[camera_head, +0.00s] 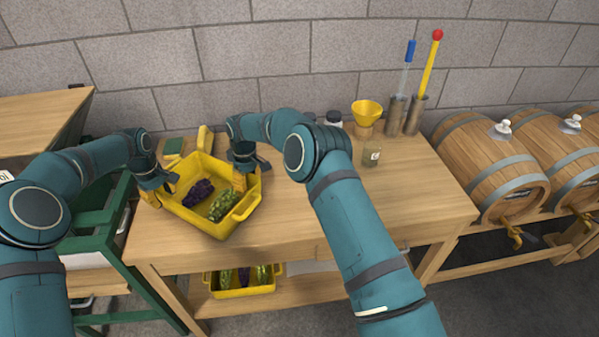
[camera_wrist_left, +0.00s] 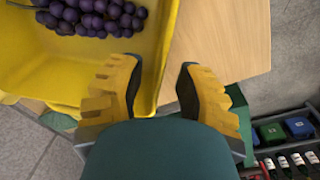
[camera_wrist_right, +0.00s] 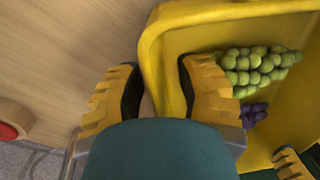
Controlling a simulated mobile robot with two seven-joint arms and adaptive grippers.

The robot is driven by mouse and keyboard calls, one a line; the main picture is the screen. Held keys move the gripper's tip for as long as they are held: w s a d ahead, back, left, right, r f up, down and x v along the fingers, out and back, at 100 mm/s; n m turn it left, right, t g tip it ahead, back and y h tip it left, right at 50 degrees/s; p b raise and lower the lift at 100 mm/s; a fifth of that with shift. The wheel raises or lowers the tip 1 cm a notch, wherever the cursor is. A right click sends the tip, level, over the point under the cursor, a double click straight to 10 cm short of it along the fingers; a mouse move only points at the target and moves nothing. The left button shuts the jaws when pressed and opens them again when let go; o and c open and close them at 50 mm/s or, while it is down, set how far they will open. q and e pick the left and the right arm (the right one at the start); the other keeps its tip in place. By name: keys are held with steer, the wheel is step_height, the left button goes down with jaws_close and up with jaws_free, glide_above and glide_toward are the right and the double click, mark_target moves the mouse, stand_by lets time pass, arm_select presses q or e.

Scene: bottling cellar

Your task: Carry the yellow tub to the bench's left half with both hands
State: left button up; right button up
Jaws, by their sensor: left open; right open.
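The yellow tub (camera_head: 196,221) stands on the left half of the wooden bench (camera_head: 415,195), close to its front edge. It holds dark purple grapes (camera_head: 198,193) and green grapes (camera_head: 222,206). My left gripper (camera_head: 156,192) is at the tub's left side; in the left wrist view its open fingers (camera_wrist_left: 160,88) stand either side of the tub's wall (camera_wrist_left: 160,40). My right gripper (camera_head: 240,182) is at the tub's right side; in the right wrist view its open fingers (camera_wrist_right: 155,88) straddle the tub's wall (camera_wrist_right: 152,45). Whether the fingers touch the wall cannot be told.
A yellow funnel (camera_head: 367,110), a small jar (camera_head: 372,156) and two tool holders stand at the bench's back right. Another yellow tub (camera_head: 242,291) is on the lower shelf. Barrels (camera_head: 492,165) stand right. The bench's right front is clear.

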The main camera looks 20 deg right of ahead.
arm_select(q)
step_height(320, 180, up, 9)
steer(key=shift+s+a, duration=0.2)
arm_select(e)
step_height(320, 180, up, 12)
steer(key=shift+w+d, duration=0.25)
steer(key=shift+d, duration=0.1)
stand_by(0.3)
